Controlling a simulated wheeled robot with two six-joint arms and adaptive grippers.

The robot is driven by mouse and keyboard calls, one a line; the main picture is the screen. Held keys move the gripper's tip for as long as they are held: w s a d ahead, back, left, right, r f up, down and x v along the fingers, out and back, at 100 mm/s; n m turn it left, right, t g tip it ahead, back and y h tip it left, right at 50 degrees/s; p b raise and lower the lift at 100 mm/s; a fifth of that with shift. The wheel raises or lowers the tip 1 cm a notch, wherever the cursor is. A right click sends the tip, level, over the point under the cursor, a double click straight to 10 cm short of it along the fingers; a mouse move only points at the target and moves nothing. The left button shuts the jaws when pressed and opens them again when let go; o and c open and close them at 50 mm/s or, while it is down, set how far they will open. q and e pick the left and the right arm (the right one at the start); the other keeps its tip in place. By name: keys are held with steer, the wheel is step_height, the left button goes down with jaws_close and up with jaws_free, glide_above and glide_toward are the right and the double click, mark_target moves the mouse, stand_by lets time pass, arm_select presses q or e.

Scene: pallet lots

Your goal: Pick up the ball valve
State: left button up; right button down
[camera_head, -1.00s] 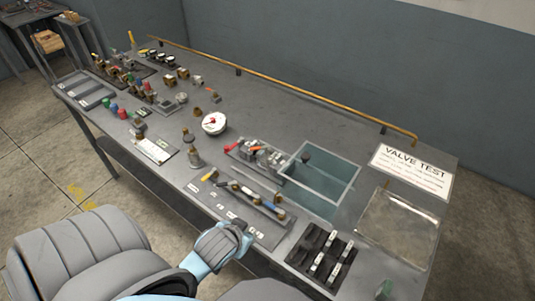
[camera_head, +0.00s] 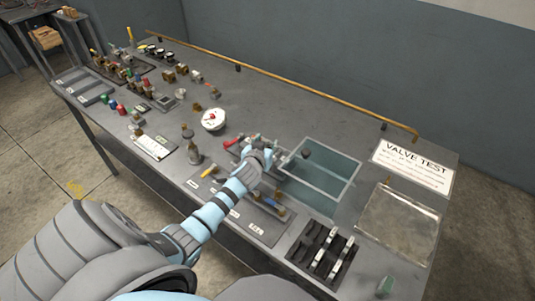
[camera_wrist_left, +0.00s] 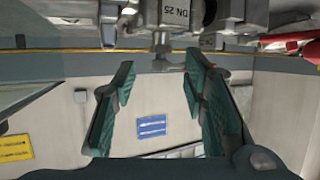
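A grey metal valve body marked DN 25 (camera_wrist_left: 180,14) shows at the top of the left wrist view, with a short stem pointing toward my fingers. In the head view the valve row on its fixture is largely covered by my left gripper (camera_head: 264,158); a red lever (camera_head: 233,141) shows at its left end. In the left wrist view my left gripper (camera_wrist_left: 160,72) has its two green fingers apart. The stem end lies near the gap between the tips, and I see no grip on it. My right gripper is not clearly seen.
A glass-sided tank (camera_head: 320,178) stands right of the gripper. A white gauge (camera_head: 214,119) lies to the left. A black slotted tray (camera_head: 321,249) and a clear tray (camera_head: 398,222) are at the right. A yellow rail (camera_head: 300,87) runs along the back edge.

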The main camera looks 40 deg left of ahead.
arm_select(q)
steer(key=shift+w+a+f, duration=0.1)
steer(key=shift+w+f, duration=0.15)
steer(key=shift+w, duration=0.05)
steer(key=shift+s, duration=0.1)
steer(key=c, duration=0.9)
steer(key=shift+f, duration=0.1)
jaws_close()
